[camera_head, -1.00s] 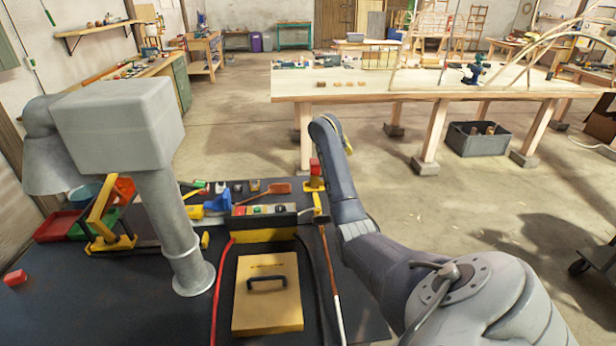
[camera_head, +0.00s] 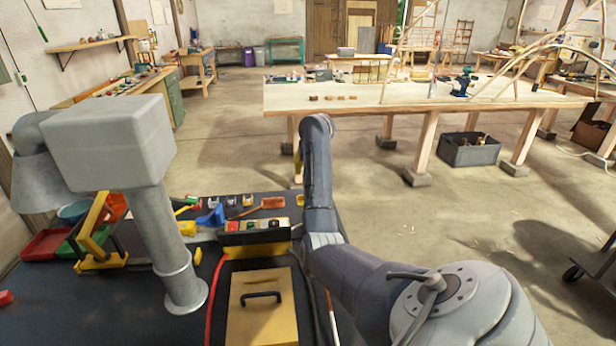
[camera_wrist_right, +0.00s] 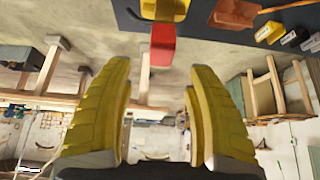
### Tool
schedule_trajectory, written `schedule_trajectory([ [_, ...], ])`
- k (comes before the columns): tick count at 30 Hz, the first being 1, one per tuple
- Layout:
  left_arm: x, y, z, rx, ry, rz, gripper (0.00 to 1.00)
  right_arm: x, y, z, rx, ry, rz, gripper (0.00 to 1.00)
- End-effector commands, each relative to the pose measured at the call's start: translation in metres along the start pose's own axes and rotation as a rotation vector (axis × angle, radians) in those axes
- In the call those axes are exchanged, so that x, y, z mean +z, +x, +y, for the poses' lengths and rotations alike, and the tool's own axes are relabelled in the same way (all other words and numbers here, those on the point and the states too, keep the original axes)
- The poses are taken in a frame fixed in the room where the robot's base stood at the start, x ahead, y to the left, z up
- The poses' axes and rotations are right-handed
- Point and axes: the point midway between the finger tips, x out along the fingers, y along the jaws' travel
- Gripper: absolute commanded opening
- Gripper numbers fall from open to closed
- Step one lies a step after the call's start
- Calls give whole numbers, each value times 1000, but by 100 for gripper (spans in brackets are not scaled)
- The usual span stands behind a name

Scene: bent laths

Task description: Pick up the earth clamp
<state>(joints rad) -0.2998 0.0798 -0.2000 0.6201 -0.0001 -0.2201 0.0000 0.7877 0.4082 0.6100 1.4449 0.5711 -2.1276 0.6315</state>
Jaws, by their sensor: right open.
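I cannot single out the earth clamp with certainty. In the right wrist view, a red block (camera_wrist_right: 162,46) with a yellow part (camera_wrist_right: 165,8) beside it shows at the dark bench's edge, beyond my fingertips; my right arm hides that spot in the head view. My right gripper (camera_wrist_right: 160,82) is open, its yellow fingers apart with nothing between them. In the head view only a sliver of yellow finger shows beside the end of my right arm.
A long wooden table (camera_head: 400,95) stands beyond. Floor between is clear.

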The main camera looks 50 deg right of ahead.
Motion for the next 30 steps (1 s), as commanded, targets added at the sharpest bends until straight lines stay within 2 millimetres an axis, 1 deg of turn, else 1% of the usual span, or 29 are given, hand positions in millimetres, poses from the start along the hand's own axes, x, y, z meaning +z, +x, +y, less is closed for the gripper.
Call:
schedule_trajectory([
  [1,0,0,0,0,0,0,0,1,10,2,4,-2,-4,56],
  [3,0,0,0,0,0,0,0,1,22,1,3,-2,-3,56],
  [9,0,0,0,0,0,0,0,0,47,1,3,-2,-2,56],
  [12,0,0,0,0,0,0,0,0,54,1,2,-1,-1,56],
  [19,0,0,0,0,0,0,0,0,62,0,1,-2,-1,56],
  [27,0,0,0,0,0,0,0,-1,93,-2,1,0,-1,56],
  [30,0,0,0,0,0,0,0,-1,101,-2,1,0,0,56],
])
